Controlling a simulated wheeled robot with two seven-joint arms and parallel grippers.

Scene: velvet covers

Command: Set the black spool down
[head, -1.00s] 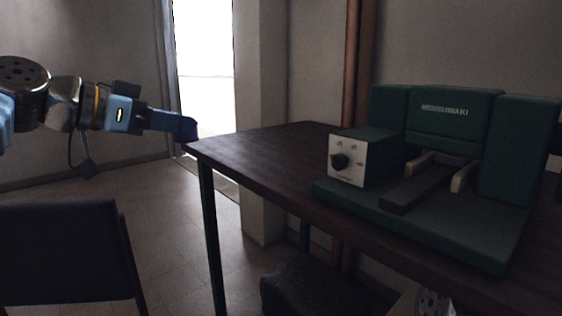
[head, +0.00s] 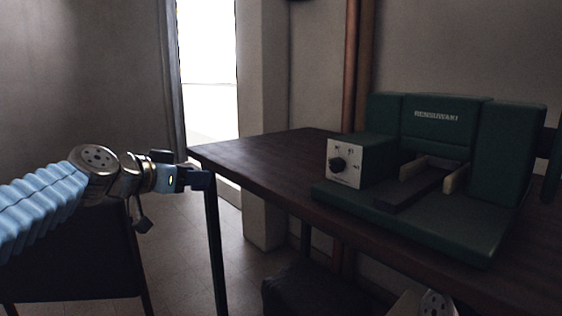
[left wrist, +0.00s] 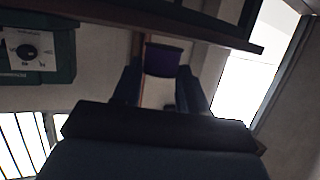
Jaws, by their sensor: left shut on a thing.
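My left gripper (head: 200,181) is at the table's left corner, slightly below the level of the top in the head view. In the left wrist view its two fingers (left wrist: 160,85) are shut on a small dark, bluish-black spool (left wrist: 164,60). The spool sits between the fingertips and part of it is hidden by them. In the head view the spool is too dark and small to make out clearly.
A dark wooden table (head: 270,155) has a bare left end. A green machine (head: 420,220) with a white dial panel (head: 344,163) takes up its right part. The table's leg (head: 213,240) stands just below my left gripper. A dark chair (head: 75,255) is at lower left.

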